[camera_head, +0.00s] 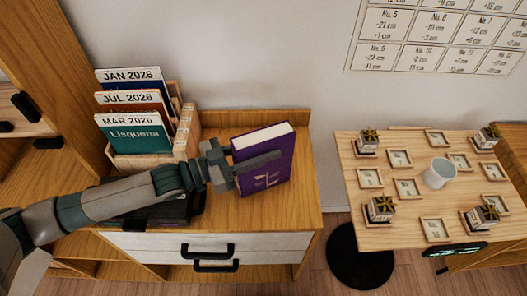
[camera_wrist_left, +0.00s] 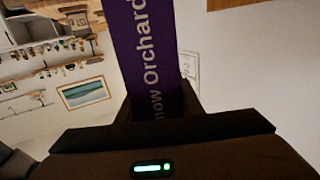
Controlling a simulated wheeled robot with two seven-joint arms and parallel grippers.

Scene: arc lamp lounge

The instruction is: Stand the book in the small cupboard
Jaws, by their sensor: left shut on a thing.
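My left gripper (camera_head: 258,163) is shut on a purple book (camera_head: 275,147) in the head view. The book is close to upright, tilted a little, with its pale page edges on top. It is over the right part of the wooden top of a small cupboard (camera_head: 300,208); I cannot tell whether it touches that top. The cupboard has a pale front with black handles. In the left wrist view the purple spine (camera_wrist_left: 147,50) with white lettering rises from between the fingers, partly hidden by the gripper body. My right gripper is not in view.
A wooden holder with dated files (camera_head: 137,132) stands on the cupboard's left part, beside a dark item (camera_head: 180,210). A tall wooden shelf (camera_head: 60,60) is at the left. A light table (camera_head: 375,235) at the right bears small trays, potted plants and a white cup (camera_head: 439,173).

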